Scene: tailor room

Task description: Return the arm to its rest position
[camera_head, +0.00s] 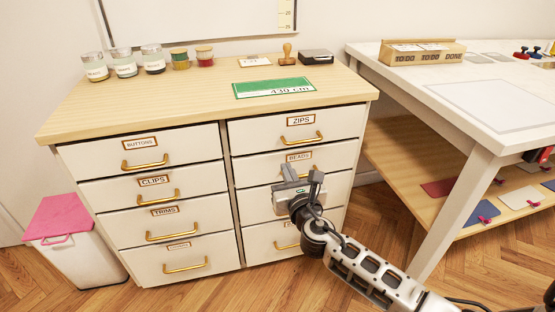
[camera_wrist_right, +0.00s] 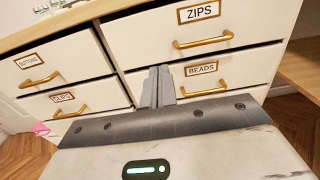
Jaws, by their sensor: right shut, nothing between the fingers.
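My right gripper (camera_head: 289,173) is in front of the right column of drawers, near the BEADS drawer (camera_head: 268,165). Its fingers are together and empty. In the right wrist view the shut fingers (camera_wrist_right: 158,87) point toward the cabinet, left of the BEADS handle (camera_wrist_right: 205,91). Whether the fingertips touch the drawer front cannot be told. My right arm reaches in from the lower right. My left gripper does not show in either view.
The drawer cabinet (camera_head: 226,195) carries jars, a green 430 cm sign (camera_head: 274,88) and a stamp (camera_head: 287,54). A white table (camera_head: 410,75) with a lower shelf stands right. A pink-lidded bin (camera_head: 60,217) stands left. Wooden floor lies in front.

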